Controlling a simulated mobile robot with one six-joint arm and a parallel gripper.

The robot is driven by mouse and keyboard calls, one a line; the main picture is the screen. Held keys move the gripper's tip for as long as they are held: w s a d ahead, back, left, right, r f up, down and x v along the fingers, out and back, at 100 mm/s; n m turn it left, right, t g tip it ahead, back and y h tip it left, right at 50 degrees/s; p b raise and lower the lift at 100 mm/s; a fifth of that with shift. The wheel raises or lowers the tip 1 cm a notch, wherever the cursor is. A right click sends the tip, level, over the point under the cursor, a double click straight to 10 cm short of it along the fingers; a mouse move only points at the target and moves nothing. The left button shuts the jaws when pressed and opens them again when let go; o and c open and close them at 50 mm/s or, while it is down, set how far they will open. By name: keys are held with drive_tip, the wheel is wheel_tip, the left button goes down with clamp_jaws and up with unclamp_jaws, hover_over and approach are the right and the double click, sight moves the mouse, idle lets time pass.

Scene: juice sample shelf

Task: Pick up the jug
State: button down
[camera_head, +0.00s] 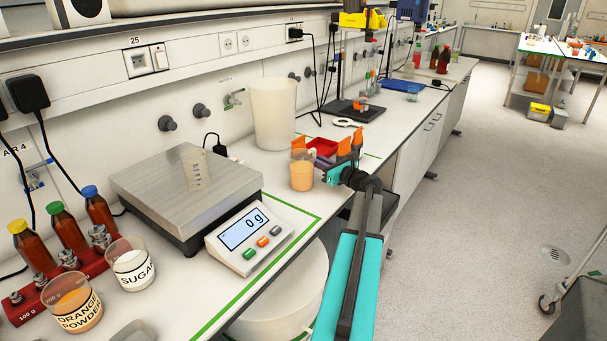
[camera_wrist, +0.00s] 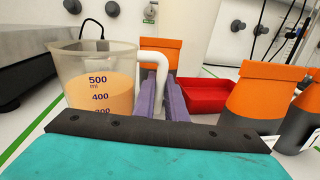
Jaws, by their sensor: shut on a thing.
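The jug (camera_head: 301,176) is a clear measuring jug holding orange liquid, near the bench's front edge. In the wrist view the jug (camera_wrist: 97,85) shows printed volume marks up to 500 ml, and its pale handle (camera_wrist: 152,58) points right. My gripper (camera_head: 333,174) is to the right of the jug. In the wrist view the purple fingers of my gripper (camera_wrist: 163,98) are shut on the handle. The jug looks upright. Its base is hidden in the wrist view, and I cannot tell whether it touches the bench.
A red tray (camera_head: 321,147) and orange-topped containers (camera_head: 345,147) stand just behind my gripper. A tall white bin (camera_head: 273,112) stands behind the jug. A scale reading 0 g (camera_head: 247,235) is at left, with labelled beakers (camera_head: 132,266) and bottles beyond.

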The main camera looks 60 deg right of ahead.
sight(314, 148)
drive_tip(key=shift+r, duration=0.25)
drive_tip(key=shift+r, duration=0.8)
drive_tip(key=shift+r+b, duration=0.4)
drive_tip(key=shift+r, duration=0.5)
drive_tip(key=s+a, duration=0.3)
drive_tip(key=s+a+b, duration=0.1)
drive_tip(key=s+a, duration=0.2)
drive_tip(key=s+a+r, duration=0.1)
drive_tip(key=s+a, duration=0.2)
drive_tip(key=s, duration=0.1)
drive_tip(key=shift+a+b, duration=0.1)
drive_tip(key=shift+b, duration=0.25)
drive_tip(key=shift+s+a+r, duration=0.1)
drive_tip(key=shift+s+a, duration=0.7)
drive_tip(key=shift+s, duration=0.2)
drive_tip(key=shift+a, duration=0.1)
